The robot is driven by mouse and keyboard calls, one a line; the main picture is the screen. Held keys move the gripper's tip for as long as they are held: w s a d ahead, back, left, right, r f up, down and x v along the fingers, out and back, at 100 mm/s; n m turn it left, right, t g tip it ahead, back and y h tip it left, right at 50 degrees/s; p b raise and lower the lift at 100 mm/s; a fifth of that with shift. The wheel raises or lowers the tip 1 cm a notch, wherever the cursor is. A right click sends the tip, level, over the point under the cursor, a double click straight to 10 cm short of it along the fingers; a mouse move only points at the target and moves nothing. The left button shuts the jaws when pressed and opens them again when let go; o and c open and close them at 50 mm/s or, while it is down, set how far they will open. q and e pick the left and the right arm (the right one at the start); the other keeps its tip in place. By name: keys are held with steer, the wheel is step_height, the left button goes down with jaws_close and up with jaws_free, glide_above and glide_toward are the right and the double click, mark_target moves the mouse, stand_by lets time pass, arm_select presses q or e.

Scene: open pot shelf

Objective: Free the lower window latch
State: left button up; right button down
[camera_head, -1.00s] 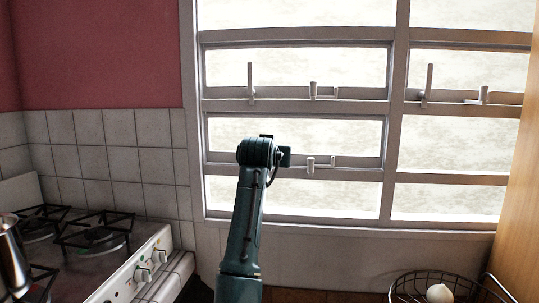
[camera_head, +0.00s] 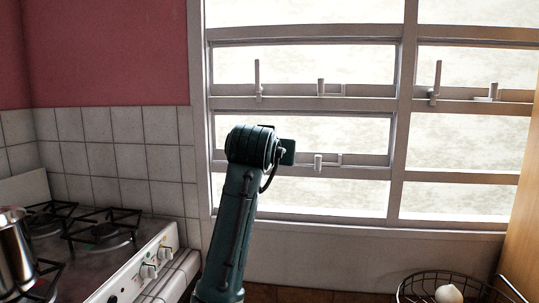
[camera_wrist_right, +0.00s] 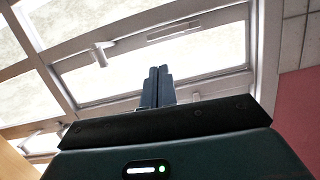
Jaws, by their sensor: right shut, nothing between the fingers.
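The lower window (camera_head: 350,135) has a pale rail along its bottom edge. A small latch knob (camera_head: 318,162) and a thin bracket beside it sit on this rail. My right arm stands in front of the window's left part and hides the rail there, so I cannot tell whether a handle is behind it. In the wrist view, tilted and roughly upside down, my right gripper (camera_wrist_right: 157,88) is shut and empty, its fingers together before the window. A pale knob (camera_wrist_right: 100,55) and a flat plate (camera_wrist_right: 173,32) show beyond the fingertips, apart from them. My left gripper is not in view.
The upper window's handle (camera_head: 257,78) stands upright above the lower window, with a knob (camera_head: 320,87) to its right. A stove (camera_head: 100,255) with a metal pot (camera_head: 14,250) is at left. A wire basket (camera_head: 425,285) is at bottom right, near a wooden panel (camera_head: 525,200).

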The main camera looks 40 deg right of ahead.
steer(key=v, duration=0.2)
steer(key=shift+s+a, duration=0.2)
stand_by(0.5)
